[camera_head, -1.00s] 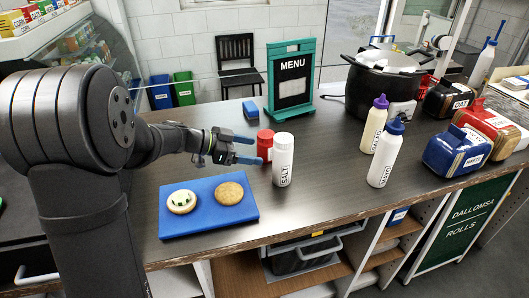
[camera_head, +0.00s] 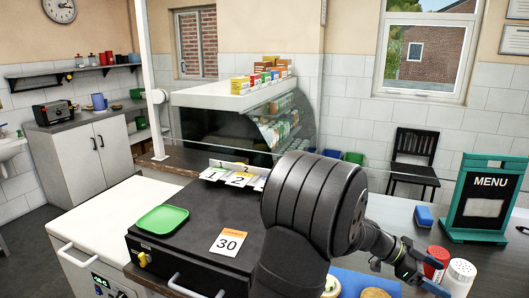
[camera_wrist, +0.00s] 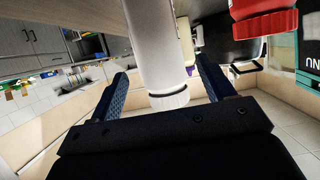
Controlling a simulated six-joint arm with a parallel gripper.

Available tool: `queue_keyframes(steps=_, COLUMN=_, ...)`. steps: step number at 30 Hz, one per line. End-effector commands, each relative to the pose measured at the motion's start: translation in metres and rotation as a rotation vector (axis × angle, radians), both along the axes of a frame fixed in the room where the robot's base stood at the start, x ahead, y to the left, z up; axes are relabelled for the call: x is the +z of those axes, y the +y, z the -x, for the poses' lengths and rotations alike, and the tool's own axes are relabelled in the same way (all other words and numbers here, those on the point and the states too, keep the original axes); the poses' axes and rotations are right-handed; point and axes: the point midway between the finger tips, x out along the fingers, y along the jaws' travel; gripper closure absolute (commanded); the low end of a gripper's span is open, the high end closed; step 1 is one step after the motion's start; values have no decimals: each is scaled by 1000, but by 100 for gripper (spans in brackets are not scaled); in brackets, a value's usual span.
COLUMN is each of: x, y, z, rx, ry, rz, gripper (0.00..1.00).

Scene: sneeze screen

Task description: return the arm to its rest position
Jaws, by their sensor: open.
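My gripper (camera_head: 428,272) is at the lower right in the head view, low over the counter, with its fingers pointing right. In the wrist view its two blue fingers (camera_wrist: 168,82) stand wide apart with nothing clamped. The white salt shaker (camera_head: 460,277) stands upright just past the fingers. It shows in the wrist view (camera_wrist: 156,45) lined up with the gap between them, and contact cannot be told. A red shaker (camera_head: 437,260) stands close by, also in the wrist view (camera_wrist: 264,22). My arm hides part of the counter.
A blue board (camera_head: 385,281) with round bread pieces lies below my arm, partly cut off. A blue block (camera_head: 424,216) and the menu stand (camera_head: 486,200) are behind the shakers. A black box (camera_head: 190,256) with a green tray (camera_head: 162,220) and number cards is at left.

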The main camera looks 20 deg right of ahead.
Motion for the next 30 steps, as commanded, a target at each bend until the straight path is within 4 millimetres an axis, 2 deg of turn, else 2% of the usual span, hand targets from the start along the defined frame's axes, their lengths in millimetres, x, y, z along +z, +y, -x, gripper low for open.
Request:
queue_keyframes(steps=8, x=-22, y=-36, z=37, rx=-3, ry=0, rz=-2, gripper=25)
queue_keyframes(steps=12, x=-2, y=-34, z=34, rx=0, ry=-3, rz=3, gripper=25)
queue_keyframes(steps=18, x=13, y=-34, z=34, rx=1, ry=-1, rz=1, gripper=25)
queue_keyframes(steps=30, x=16, y=-33, z=33, rx=0, ry=0, rz=0, gripper=25)
